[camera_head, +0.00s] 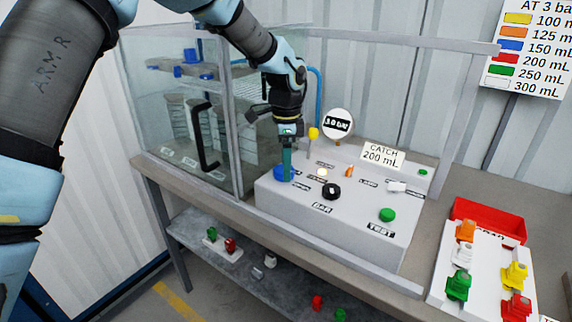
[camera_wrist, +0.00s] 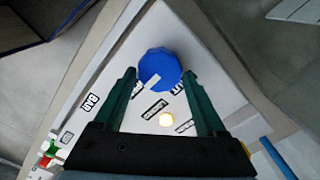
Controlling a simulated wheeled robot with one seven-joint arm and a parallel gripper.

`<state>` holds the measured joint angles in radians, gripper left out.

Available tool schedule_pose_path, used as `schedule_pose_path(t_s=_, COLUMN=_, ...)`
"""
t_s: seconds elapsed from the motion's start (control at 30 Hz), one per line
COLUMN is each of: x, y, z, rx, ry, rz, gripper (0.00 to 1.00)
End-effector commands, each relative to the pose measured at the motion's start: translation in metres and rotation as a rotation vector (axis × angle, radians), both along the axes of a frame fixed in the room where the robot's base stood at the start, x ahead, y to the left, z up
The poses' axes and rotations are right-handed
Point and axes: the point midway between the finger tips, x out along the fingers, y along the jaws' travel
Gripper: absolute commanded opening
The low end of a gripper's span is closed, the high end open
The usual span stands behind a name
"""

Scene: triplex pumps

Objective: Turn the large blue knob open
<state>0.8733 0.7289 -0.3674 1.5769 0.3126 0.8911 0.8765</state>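The large blue knob (camera_head: 280,174) sits at the left corner of the white control panel (camera_head: 290,220). In the wrist view the blue knob (camera_wrist: 160,66) is round and faceted, with a white mark on its lower left edge. My gripper (camera_head: 287,172) points down over the knob and partly hides it in the head view. In the wrist view my gripper (camera_wrist: 160,76) is open, with one green finger to each side of the knob. I cannot tell whether the fingertips reach down beside the knob.
A glass enclosure with a black handle (camera_head: 203,137) stands left. A red tray (camera_head: 488,220) and colored pieces lie right.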

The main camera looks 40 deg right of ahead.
Motion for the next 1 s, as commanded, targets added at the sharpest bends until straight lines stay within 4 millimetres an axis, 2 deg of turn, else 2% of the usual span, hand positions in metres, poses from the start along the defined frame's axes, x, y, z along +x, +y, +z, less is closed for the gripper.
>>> schedule_pose_path(t_s=0.03, x=0.0, y=0.0, z=0.0, rx=0.001, ry=0.001, rz=0.0, gripper=0.8)
schedule_pose_path(t_s=0.17, x=0.0, y=0.0, z=0.0, rx=0.001, ry=0.0, rz=0.001, gripper=0.95)
schedule_pose_path(t_s=0.43, x=0.0, y=0.001, z=0.0, rx=0.002, ry=0.001, rz=0.002, gripper=0.96)
schedule_pose_path(t_s=0.53, x=0.0, y=0.0, z=0.006, rx=0.0, ry=0.0, rz=0.002, gripper=0.96)
schedule_pose_path(t_s=0.67, x=0.001, y=0.0, z=0.025, rx=-0.001, ry=-0.002, rz=0.002, gripper=0.96)
schedule_pose_path(t_s=1.0, x=0.0, y=0.0, z=0.089, rx=-0.001, ry=0.0, rz=0.002, gripper=0.96)
